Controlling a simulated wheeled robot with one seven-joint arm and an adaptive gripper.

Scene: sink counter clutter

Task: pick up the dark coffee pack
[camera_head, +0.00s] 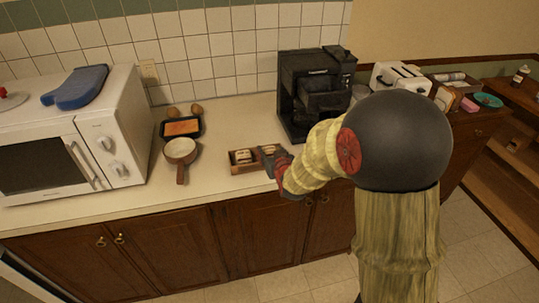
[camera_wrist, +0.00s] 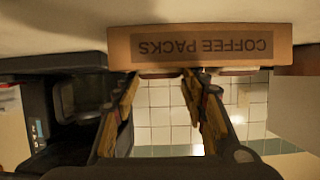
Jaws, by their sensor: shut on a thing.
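A wooden box (camera_head: 247,167) of coffee packs stands on the counter. It also shows upside down in the wrist view (camera_wrist: 200,46), with "COFFEE PACKS" on its front. Light and dark packs (camera_head: 243,156) sit in its left part. My gripper (camera_head: 269,152) is at the box's right part, fingers reaching to the rim. In the wrist view my gripper (camera_wrist: 163,76) has its fingertips on either side of a pack edge (camera_wrist: 160,73) at the rim, shut on it. Most of that pack is hidden by the box, and its colour is unclear.
A black coffee machine (camera_head: 314,92) stands just behind and right of the box. The counter's front edge is close to the box.

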